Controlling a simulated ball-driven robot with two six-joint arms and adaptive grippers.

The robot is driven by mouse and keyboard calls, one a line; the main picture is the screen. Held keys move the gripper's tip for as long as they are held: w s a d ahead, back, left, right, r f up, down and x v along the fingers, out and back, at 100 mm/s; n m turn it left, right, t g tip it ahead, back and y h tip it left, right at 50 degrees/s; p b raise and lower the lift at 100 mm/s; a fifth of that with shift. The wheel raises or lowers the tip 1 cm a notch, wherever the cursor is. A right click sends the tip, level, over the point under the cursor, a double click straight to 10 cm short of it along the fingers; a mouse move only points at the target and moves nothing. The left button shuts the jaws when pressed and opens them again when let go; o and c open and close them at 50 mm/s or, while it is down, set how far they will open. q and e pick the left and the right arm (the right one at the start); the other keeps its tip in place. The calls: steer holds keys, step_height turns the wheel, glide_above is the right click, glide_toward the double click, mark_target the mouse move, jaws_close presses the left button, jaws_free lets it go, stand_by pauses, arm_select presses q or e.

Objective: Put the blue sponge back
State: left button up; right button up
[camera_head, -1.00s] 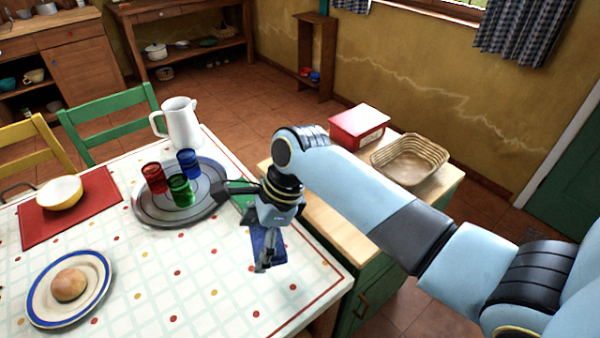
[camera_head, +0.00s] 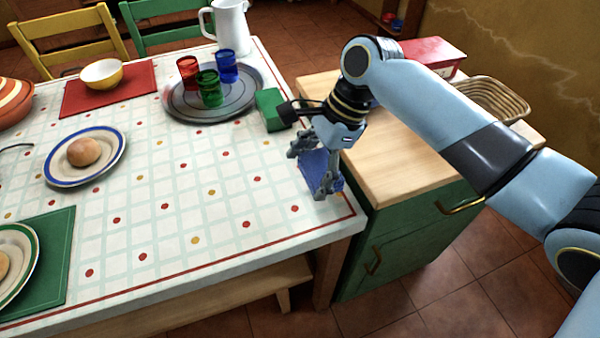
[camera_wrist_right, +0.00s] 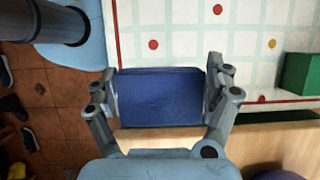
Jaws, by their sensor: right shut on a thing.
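My right gripper (camera_head: 318,180) is shut on the blue sponge (camera_head: 314,165), over the right edge of the dining table beside the wooden-topped green cabinet. In the right wrist view the sponge (camera_wrist_right: 160,97) sits between both fingers of the gripper (camera_wrist_right: 160,95), with the table edge and a strip of wood behind it. In the head view the fingers hide part of the sponge, and I cannot tell its exact height above the table. My left gripper is not in view.
A green block (camera_head: 270,108) lies on the table behind the gripper; it also shows in the wrist view (camera_wrist_right: 300,73). A grey tray (camera_head: 180,112) holds red, green and blue glasses. The cabinet top (camera_head: 395,170) is clear in front; a red box (camera_head: 432,54) and wicker basket (camera_head: 492,98) stand behind.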

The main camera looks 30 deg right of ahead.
mark_target(304, 155)
steer(key=w+f, duration=0.1)
steer(key=w, duration=0.1)
steer(key=w+f, duration=0.1)
steer(key=shift+w+f+b, duration=0.2)
steer(key=shift+w+b, duration=0.15)
steer(key=shift+w, duration=0.05)
step_height(304, 155, down, 3)
steer(key=shift+f+b, duration=0.15)
steer(key=shift+b, duration=0.2)
steer(key=shift+f, duration=0.35)
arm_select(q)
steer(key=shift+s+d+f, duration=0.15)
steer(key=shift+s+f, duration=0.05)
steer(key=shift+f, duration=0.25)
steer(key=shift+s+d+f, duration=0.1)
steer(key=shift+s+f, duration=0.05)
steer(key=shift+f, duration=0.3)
arm_select(e)
steer(key=shift+w, duration=0.1)
steer(key=o, duration=1)
steer(key=shift+f, duration=0.15)
steer(key=shift+c, duration=0.2)
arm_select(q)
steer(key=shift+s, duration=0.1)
arm_select(e)
steer(key=p+v, duration=0.2)
steer(key=v, duration=1)
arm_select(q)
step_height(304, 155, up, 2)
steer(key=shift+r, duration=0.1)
